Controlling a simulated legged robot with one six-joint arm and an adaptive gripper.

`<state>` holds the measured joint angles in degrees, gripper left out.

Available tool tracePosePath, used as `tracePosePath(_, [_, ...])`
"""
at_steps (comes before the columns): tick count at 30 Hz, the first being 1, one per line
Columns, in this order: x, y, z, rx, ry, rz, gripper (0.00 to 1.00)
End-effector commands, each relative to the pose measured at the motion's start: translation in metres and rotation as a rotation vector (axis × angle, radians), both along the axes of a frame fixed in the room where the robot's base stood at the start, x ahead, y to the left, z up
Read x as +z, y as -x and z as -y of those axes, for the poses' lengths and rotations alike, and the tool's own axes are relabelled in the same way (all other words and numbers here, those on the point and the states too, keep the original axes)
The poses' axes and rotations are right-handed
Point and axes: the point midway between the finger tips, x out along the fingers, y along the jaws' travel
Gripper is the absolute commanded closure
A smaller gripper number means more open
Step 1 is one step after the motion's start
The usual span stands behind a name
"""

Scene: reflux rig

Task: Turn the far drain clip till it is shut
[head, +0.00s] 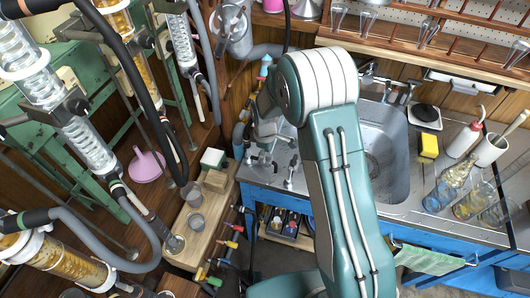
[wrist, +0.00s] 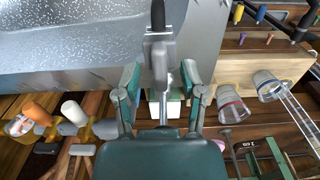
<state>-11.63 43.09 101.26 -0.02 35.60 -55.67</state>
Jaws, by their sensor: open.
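My gripper (wrist: 160,72) is open in the wrist view, one teal finger on each side of a grey metal fitting (wrist: 160,48) with a black lever (wrist: 158,14). The lever points to the top of the picture. The fitting appears in line with the gap; I cannot tell whether the fingers touch it, or whether it is the far drain clip. In the head view my forearm reaches down over the sink counter's left end, near small metal fittings (head: 292,170). My arm hides part of that area.
A metal sink (head: 385,140) lies right of my arm. A wooden bench with cups (head: 192,195) and a white-and-green block (head: 212,158) stands to the left. Orange (wrist: 36,112) and white (wrist: 73,112) handles are left of the gripper. Glass columns (head: 85,145) crowd the left side.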

Motion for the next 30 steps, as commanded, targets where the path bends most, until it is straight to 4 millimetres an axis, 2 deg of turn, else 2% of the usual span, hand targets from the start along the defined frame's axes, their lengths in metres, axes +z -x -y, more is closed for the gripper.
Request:
tracePosePath(2, [0.0003, -0.0001, 0.0000, 0.000, 0.000, 0.000, 0.47])
tracePosePath(3, [0.0003, -0.0001, 0.0001, 0.000, 0.000, 0.000, 0.65])
tracePosePath(5, [0.0004, -0.0001, 0.0004, 0.000, 0.000, 0.000, 0.92])
tracePosePath(6, [0.0004, -0.0001, 0.0004, 0.000, 0.000, 0.000, 1.00])
tracePosePath(20, [-0.0001, -0.0003, 0.0010, -0.038, 0.000, -0.001, 1.00])
tracePosePath(30, [-0.0005, -0.0002, 0.0015, -0.258, 0.001, -0.001, 1.00])
